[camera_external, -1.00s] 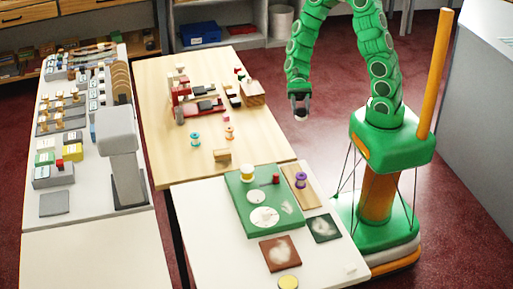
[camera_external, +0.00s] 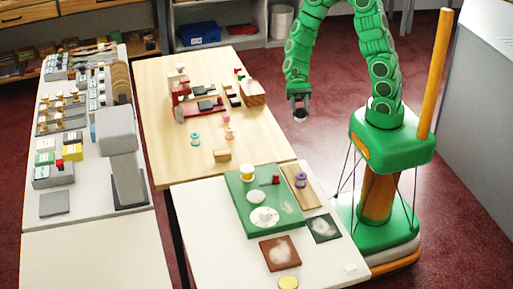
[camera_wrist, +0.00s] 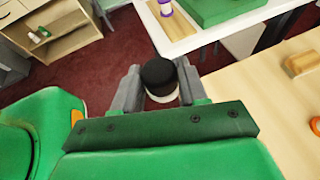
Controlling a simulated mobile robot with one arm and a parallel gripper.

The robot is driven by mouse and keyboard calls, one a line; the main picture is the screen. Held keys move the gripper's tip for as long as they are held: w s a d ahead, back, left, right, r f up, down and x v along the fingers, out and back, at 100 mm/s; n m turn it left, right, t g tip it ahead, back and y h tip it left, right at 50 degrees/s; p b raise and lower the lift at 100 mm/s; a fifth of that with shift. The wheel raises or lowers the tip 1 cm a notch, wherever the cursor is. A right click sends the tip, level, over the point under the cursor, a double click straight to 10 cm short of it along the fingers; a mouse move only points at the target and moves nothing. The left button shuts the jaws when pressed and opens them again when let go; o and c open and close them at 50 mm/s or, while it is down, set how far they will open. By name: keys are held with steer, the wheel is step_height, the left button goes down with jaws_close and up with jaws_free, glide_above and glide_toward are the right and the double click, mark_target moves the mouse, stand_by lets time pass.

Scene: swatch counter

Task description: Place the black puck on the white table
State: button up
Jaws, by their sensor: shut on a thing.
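My gripper (camera_external: 299,108) hangs over the floor, right of the wooden table and beyond the white table. In the wrist view my gripper (camera_wrist: 157,88) is shut on the black puck (camera_wrist: 158,71), a short dark cylinder with a pale part below it, one finger on each side. In the external view the puck is too small to tell clearly. The white table (camera_external: 208,235) stands at the front, apart from the gripper. Its edge also shows at the top of the wrist view (camera_wrist: 178,30).
A green board (camera_external: 237,190) with discs and spools, a wooden strip with a purple spool (camera_external: 300,180), a dark tile (camera_external: 324,228) and a brown tile (camera_external: 280,253) lie on the white table. Its left front is clear. A wooden table (camera_external: 180,150) stands behind.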

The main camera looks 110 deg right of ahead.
steer(key=w+a+r, duration=0.2)
steer(key=w+a, duration=0.6)
steer(key=a, duration=0.5)
steer(key=w+a+r, duration=0.2)
steer(key=w+a, duration=0.6)
steer(key=a, duration=0.5)
steer(key=s+a+n+g, duration=0.1)
steer(key=s+a, duration=0.3)
steer(key=a, duration=1)
steer(key=s+a+g, duration=0.1)
steer(key=s+a, duration=0.2)
steer(key=a, duration=1.2)
glide_above(317, 272)
steer(key=f, duration=0.8)
steer(key=shift+s+d, duration=0.35)
steer(key=shift+s, duration=0.05)
steer(key=shift+w+a+f, duration=0.25)
steer(key=shift+a+f, duration=0.05)
steer(key=shift+w+a+f, duration=0.15)
steer(key=shift+f, duration=1.65)
